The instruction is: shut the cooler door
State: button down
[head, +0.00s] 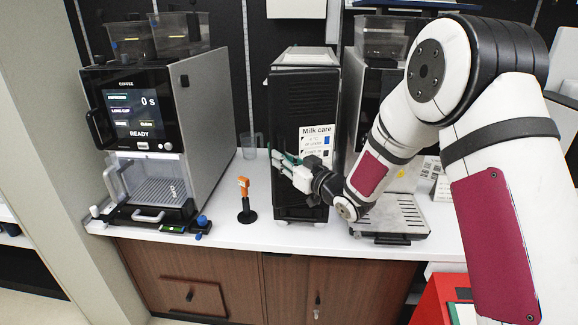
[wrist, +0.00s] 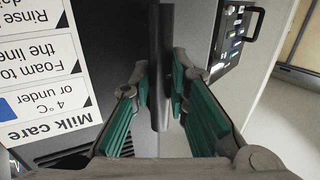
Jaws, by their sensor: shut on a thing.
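The cooler (head: 305,90) is a tall, narrow black unit with a grey top, standing on the counter in the head view. Its dark front door carries a white "Milk care" label (head: 317,137), which also shows upside down at the left in the wrist view (wrist: 40,75). I cannot tell whether the door stands slightly ajar.
A coffee machine (head: 200,95) stands left of the cooler, and another machine (head: 370,85) stands to its right behind my arm. An orange-topped tamper-like tool (head: 245,200) and a glass jug (head: 249,146) stand between the left machine and cooler. A drip tray (head: 400,215) lies right.

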jog(key=shift+w+a+r, duration=0.25)
jog(key=shift+w, duration=0.35)
jog(key=shift+w+a+b, duration=0.2)
jog(key=shift+w+b, duration=0.35)
jog(key=shift+w, duration=0.15)
jog(key=shift+w+a+b, duration=0.25)
jog(key=shift+w+b, duration=0.35)
jog(key=shift+w, duration=0.1)
jog(key=shift+w+a+b, duration=0.2)
jog(key=shift+w+b, duration=0.35)
jog(key=shift+w, duration=0.15)
